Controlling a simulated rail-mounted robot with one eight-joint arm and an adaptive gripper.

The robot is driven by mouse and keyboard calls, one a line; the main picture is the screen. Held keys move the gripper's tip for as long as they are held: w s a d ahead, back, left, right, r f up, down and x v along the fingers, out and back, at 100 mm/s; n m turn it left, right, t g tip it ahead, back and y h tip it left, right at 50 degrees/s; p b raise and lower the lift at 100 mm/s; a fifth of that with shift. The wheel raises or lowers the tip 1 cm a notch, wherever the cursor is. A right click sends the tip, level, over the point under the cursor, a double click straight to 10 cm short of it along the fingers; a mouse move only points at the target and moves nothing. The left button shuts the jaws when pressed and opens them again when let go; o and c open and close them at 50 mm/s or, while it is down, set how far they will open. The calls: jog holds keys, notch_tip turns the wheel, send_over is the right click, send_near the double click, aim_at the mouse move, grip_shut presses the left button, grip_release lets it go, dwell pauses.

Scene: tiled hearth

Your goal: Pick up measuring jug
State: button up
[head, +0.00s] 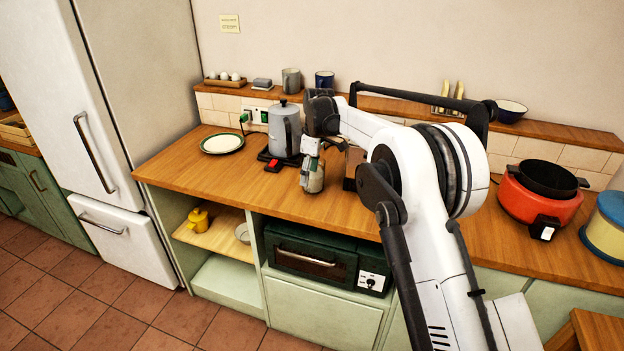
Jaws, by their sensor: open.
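A small clear vessel (314,182), which looks like the measuring jug, stands upright on the wooden counter to the right of the kettle. Its upper part is largely hidden by my gripper (311,160), so its rim and any handle cannot be made out. My gripper points down at the vessel's top, with its fingers open. Whether the fingers touch the vessel or reach around it cannot be told from this view.
A grey kettle (285,132) stands close on the left, with a green-rimmed plate (222,143) beyond it. A brown block-like object (354,163) is close on the right. A red pot (540,203) stands far right. The counter's front left (215,173) is clear.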

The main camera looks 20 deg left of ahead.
aim_at(306, 190)
jog(key=shift+a+f+p, duration=0.1)
jog(key=shift+a+f, duration=0.1)
jog(key=shift+f, duration=1)
jog(key=shift+a+f+p, duration=0.15)
jog(key=shift+a+f, duration=0.05)
jog(key=shift+f, duration=1)
jog(key=shift+a+f+p, duration=0.1)
jog(key=shift+a+f, duration=0.1)
jog(key=shift+f, duration=1)
jog(key=shift+r, duration=0.1)
grip_shut()
